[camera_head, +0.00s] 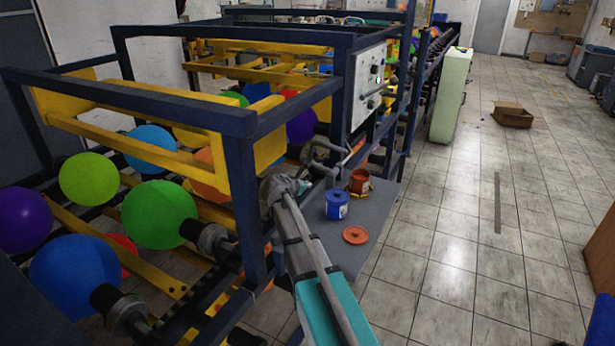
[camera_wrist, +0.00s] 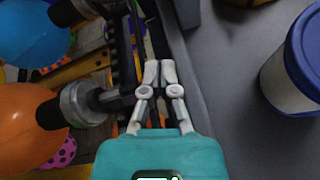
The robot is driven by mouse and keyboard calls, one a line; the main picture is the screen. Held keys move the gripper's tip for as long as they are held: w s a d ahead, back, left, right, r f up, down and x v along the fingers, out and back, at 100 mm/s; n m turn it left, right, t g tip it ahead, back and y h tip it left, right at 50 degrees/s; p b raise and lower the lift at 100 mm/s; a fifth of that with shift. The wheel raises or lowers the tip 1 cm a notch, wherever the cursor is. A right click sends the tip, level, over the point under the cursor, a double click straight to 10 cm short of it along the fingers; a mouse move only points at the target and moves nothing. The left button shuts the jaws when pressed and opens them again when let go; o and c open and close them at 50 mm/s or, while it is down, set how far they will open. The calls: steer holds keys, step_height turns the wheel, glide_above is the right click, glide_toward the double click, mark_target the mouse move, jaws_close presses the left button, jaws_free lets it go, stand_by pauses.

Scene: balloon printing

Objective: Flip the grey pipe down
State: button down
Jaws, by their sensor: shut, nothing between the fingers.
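A bent grey pipe (camera_head: 322,160) stands up by the machine frame, behind the paint cans in the head view. It looks raised, and I cannot make it out in the wrist view. My gripper (camera_wrist: 160,73) is shut and empty in the wrist view, its pale fingertips close together. It is over the dark machine rail, beside the edge of the grey shelf. In the head view my arm reaches up from the bottom to the near side of the pipe. The fingers cannot be made out there, so the gap to the pipe is unclear.
A blue can (camera_head: 336,204), a red can (camera_head: 359,181) and an orange lid (camera_head: 355,235) are on the grey shelf (camera_head: 384,200). A blue-lidded white can (camera_wrist: 292,75) is right of my gripper. Balloons (camera_head: 158,214) and blue frame posts (camera_head: 243,200) are left.

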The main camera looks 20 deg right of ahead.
mark_target(308, 177)
steer(key=w+a+f+n+t+b, duration=0.1)
steer(key=w+a+f+n+b, duration=0.1)
steer(key=w+n, duration=0.2)
steer(key=shift+w+n, duration=0.4)
steer(key=shift+w, duration=0.8)
steer(key=shift+f, duration=0.1)
steer(key=shift+d+b, duration=0.15)
steer(key=shift+b, duration=0.15)
steer(key=b+x, duration=0.3)
steer(key=x, duration=0.6)
steer(key=shift+w+d+f+b, duration=0.1)
steer(key=shift+w+d+b, duration=0.1)
steer(key=shift+d+b, duration=0.1)
steer(key=shift+w+d+r, duration=0.1)
steer(key=shift+r, duration=0.1)
steer(key=shift+r+p, duration=1.8)
steer(key=shift+p, duration=0.25)
